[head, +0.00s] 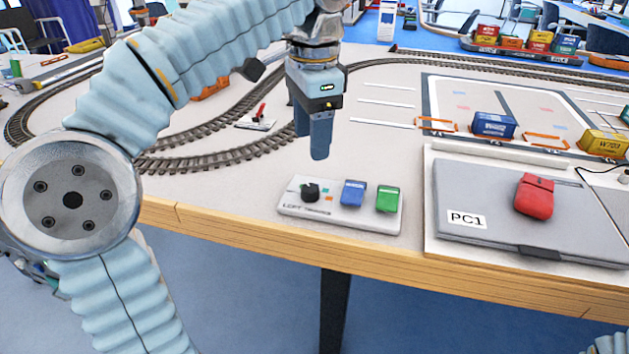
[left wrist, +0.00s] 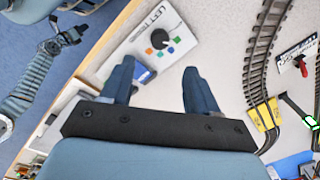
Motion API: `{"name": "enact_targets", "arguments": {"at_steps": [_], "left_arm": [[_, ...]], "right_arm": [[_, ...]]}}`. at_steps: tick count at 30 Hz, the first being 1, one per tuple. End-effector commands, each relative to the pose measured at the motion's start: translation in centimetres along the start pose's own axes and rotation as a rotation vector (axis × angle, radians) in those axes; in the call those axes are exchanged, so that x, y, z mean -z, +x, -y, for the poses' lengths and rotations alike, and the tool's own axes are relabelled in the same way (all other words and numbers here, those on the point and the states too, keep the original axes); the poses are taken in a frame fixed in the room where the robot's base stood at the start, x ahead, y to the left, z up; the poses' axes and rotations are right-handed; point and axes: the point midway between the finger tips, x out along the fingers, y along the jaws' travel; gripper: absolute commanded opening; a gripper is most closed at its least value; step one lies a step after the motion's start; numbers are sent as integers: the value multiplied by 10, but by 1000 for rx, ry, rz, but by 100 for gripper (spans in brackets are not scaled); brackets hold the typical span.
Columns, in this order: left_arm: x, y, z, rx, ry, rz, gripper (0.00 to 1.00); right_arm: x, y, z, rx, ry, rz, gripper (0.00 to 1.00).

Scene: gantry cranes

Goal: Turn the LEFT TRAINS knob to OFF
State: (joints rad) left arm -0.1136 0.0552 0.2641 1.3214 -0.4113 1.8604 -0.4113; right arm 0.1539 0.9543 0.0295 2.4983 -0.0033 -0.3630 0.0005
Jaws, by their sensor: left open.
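The control panel (head: 343,213), a small white box lettered in part "LEFT", lies near the table's front edge. Its black knob (head: 310,192) is at the panel's left end. It also shows in the left wrist view (left wrist: 157,38), with small coloured marks around it. I cannot read its setting. My left gripper (head: 320,150) hangs fingers down above and behind the panel, apart from the knob. In the left wrist view the gripper (left wrist: 157,85) is open with nothing between its fingers. A ribbed blue arm, probably my right one, shows at the left wrist view's left; its gripper is unclear.
A blue block (head: 353,192) and a green block (head: 388,199) stand on the panel, right of the knob. A grey PC1 board (head: 480,190) with a red piece (head: 534,196) lies further right. Train track (head: 215,155) curves behind my left gripper.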

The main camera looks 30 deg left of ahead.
Motion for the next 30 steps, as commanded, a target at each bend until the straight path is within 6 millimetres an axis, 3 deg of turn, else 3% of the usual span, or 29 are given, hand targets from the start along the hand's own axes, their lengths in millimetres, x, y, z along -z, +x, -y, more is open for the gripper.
{"name": "enact_targets", "arguments": {"at_steps": [1,6,12,18,26,30], "left_arm": [[-1,17,0,0,-1,3,60],[-1,56,-1,-2,-1,2,60],[0,89,0,-2,0,1,60],[0,102,0,-1,0,0,60],[0,102,0,-1,0,-1,60],[0,102,0,-1,0,-1,39]], "right_arm": [[0,8,-3,-1,1,-1,0],[0,18,-8,-2,3,-2,0],[2,23,-13,-6,7,-7,0],[3,25,-15,-8,8,-9,0],[3,24,-15,-8,8,-9,0],[3,24,-15,-8,8,-9,0]]}}
